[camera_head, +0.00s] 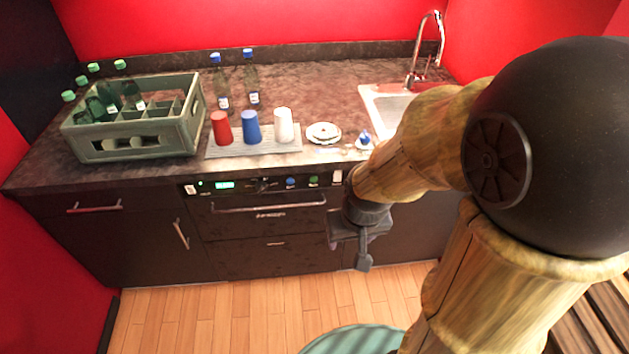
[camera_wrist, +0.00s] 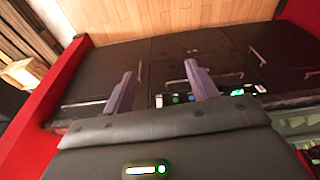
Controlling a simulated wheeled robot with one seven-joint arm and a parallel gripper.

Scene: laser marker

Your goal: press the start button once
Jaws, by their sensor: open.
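The dark control panel (camera_head: 265,186) runs along the top of the appliance front under the counter. It carries a green button (camera_head: 313,181), a blue button (camera_head: 290,183) and a lit green display (camera_head: 225,185). No label is readable, so I cannot tell which is the start button. In the wrist view the green button (camera_wrist: 176,98) and blue button show between my fingers, beyond them, and the display (camera_wrist: 237,91) lies to their right. My gripper (camera_head: 350,252) is open and empty, in front of the cabinets, lower than the panel and right of the buttons.
On the counter stand a bottle crate (camera_head: 140,145), two bottles and a tray (camera_head: 225,150) with red, blue and white cups. A drawer handle (camera_head: 268,208) sticks out below the panel. A teal round object (camera_head: 350,340) is at the bottom.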

